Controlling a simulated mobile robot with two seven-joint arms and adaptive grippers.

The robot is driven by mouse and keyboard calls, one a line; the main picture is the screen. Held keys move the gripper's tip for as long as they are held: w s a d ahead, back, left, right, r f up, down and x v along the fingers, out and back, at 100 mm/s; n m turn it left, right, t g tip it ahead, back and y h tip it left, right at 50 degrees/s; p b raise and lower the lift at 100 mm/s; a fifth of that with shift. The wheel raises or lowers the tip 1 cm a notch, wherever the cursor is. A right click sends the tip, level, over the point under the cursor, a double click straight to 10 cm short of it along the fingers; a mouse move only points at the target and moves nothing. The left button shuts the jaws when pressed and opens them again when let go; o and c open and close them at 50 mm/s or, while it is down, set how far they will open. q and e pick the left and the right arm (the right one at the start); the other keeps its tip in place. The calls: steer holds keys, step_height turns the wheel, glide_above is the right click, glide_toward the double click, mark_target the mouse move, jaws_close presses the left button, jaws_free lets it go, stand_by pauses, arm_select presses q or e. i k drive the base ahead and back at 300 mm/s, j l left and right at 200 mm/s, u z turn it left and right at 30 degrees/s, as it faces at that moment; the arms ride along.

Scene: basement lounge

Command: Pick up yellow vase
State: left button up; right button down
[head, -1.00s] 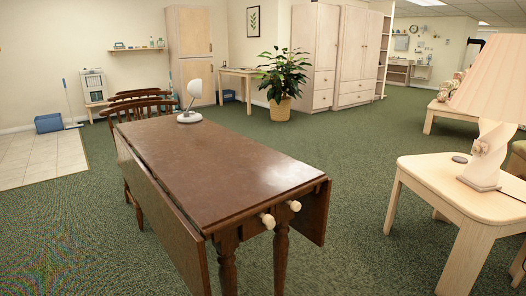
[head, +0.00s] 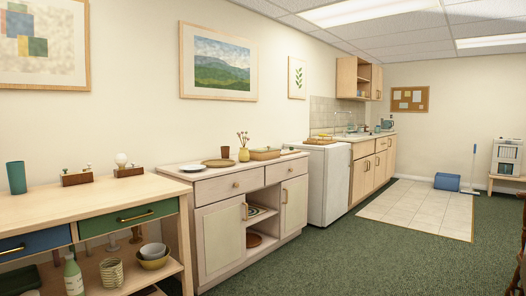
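A small yellow vase (head: 244,155) with a few dried stems in it stands upright on the whitewashed sideboard (head: 222,190), toward the back of its top. A brown cup (head: 225,153) is just left of it, and a tan rectangular dish (head: 265,154) is just right of it. A round brown plate (head: 218,163) lies in front and to the left. Neither of my grippers shows in the head view.
A wooden desk (head: 120,196) with a teal cup (head: 16,178) stands left of the sideboard. A white appliance (head: 327,185) and kitchen cabinets continue to the right.

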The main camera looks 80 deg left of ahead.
mark_target(244, 156)
steer(key=u, duration=2.6)
steer(key=i+z, duration=0.35)
steer(key=i, duration=0.2)
steer(key=i+z, duration=0.4)
steer(key=i, duration=0.15)
steer(key=i+l+z, duration=0.1)
steer(key=i+z, duration=0.2)
steer(key=i, duration=0.5)
steer(key=i+j+z, duration=0.1)
steer(key=i+z, duration=0.25)
steer(key=i, duration=0.4)
steer(key=i+u, duration=0.3)
steer(key=i, duration=0.2)
steer(key=i+l+u, duration=0.1)
steer(key=i+u, duration=0.2)
steer(key=i, duration=0.2)
steer(key=i+l+u, duration=0.3)
steer(key=i, duration=0.15)
steer(key=j, duration=0.05)
